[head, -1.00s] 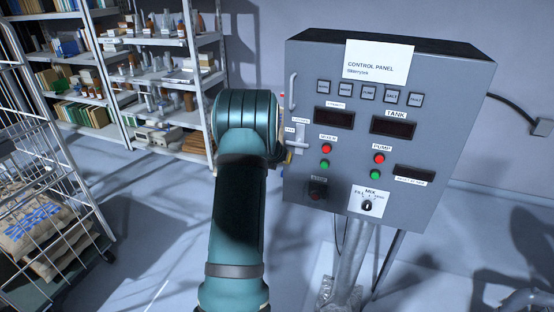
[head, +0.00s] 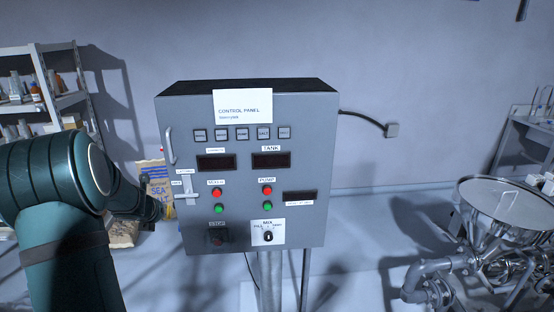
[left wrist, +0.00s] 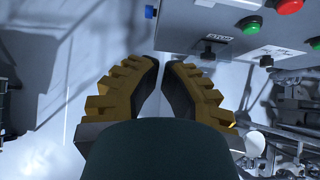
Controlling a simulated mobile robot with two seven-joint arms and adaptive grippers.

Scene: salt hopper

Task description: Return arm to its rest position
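My left arm, dark teal, comes in from the left in the head view and bends toward the left side of the grey control panel (head: 300,228). Its gripper is mostly hidden behind the arm there. In the left wrist view my left gripper (left wrist: 161,65) has yellow stepped fingers with black pads. Their tips nearly meet, with a narrow empty gap between them. The panel's face (left wrist: 275,52) shows at the upper right of that view, apart from the fingers. My right gripper is not in view.
A steel hopper (head: 506,203) with piping stands at the right. Shelving (head: 72,101) is at the far left, and a printed bag (head: 152,172) shows behind my arm. A post (head: 270,285) carries the panel. Floor between panel and hopper is open.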

